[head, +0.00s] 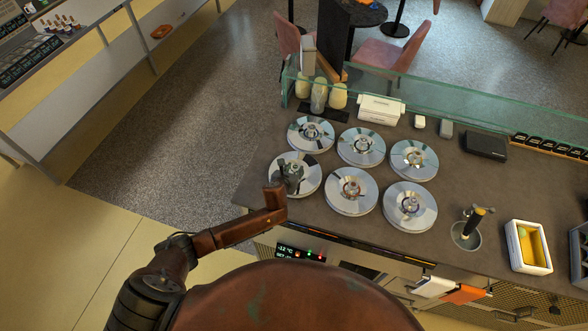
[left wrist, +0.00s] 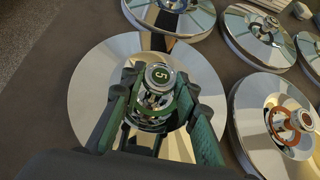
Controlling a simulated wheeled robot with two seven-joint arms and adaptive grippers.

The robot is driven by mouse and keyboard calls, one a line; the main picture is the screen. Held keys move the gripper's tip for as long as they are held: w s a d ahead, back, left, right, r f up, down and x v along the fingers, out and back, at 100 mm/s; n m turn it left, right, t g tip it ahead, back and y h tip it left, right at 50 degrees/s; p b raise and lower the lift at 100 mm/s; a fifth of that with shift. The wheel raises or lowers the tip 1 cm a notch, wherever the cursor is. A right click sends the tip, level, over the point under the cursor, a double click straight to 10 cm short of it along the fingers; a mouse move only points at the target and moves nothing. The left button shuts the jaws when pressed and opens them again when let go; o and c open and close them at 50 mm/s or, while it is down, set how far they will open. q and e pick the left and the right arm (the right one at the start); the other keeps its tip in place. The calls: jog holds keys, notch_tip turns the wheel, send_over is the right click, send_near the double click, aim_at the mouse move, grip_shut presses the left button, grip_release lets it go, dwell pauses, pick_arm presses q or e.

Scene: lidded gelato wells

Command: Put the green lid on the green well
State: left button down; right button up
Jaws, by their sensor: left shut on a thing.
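Several round, shiny silver lids with central knobs sit in two rows on the grey counter. My left gripper (head: 287,180) is at the front-left lid (head: 310,182). In the left wrist view, the left gripper (left wrist: 155,108) is shut around the knob of this lid (left wrist: 92,88). The knob's top is marked 5, and a green band shows below it between the fingers. I cannot tell whether this lid is seated or slightly raised. No open well shows; any wells are hidden under the lids. My right gripper is not in view.
The lid just right (head: 350,205) has an orange-red ring on its knob (left wrist: 290,125). A glass screen (head: 450,113) runs along the counter's back. Bottles (head: 319,95) and a white box (head: 380,109) stand behind the lids. A metal cup with a dark-handled tool (head: 466,235) stands right.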

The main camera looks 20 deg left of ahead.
aim_at(294, 171)
pick_arm(q)
jog(key=shift+f+b, duration=0.35)
jog(key=shift+f, duration=0.25)
dwell(0.3)
jog(key=c, duration=1.8)
grip_release()
jog(key=shift+o, duration=0.2)
jog(key=o, duration=0.5)
jog(key=shift+f, duration=0.1)
jog(key=shift+s+r+p, duration=0.5)
jog(key=shift+s+p, duration=0.05)
jog(key=shift+p, duration=0.3)
jog(key=p+v, duration=0.3)
jog(key=v, duration=0.1)
jog(key=shift+v, duration=1.35)
